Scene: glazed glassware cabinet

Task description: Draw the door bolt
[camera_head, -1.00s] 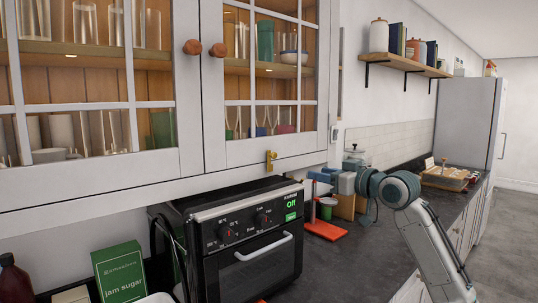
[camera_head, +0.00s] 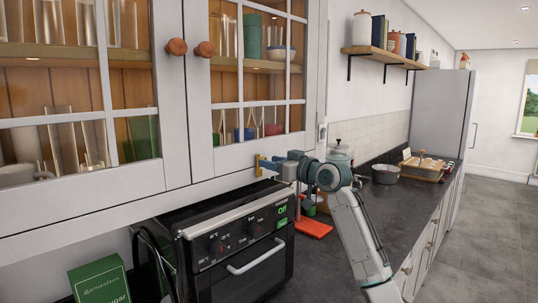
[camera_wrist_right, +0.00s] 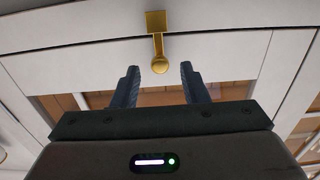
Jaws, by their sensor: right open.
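The brass door bolt (camera_head: 259,165) is on the bottom rail of the right glazed door (camera_head: 255,140). In the right wrist view the bolt (camera_wrist_right: 157,42) has a square plate at the top and a stem ending in a round knob. My right gripper (camera_head: 275,166) is close to the bolt in the head view. In the right wrist view my right gripper (camera_wrist_right: 160,75) is open, with the knob between its two fingertips in the picture; contact cannot be told. The left gripper is out of view.
A black oven (camera_head: 240,245) stands below the cabinet on the dark counter. Glassware is behind the panes. The counter's far part holds a pot (camera_head: 386,174).

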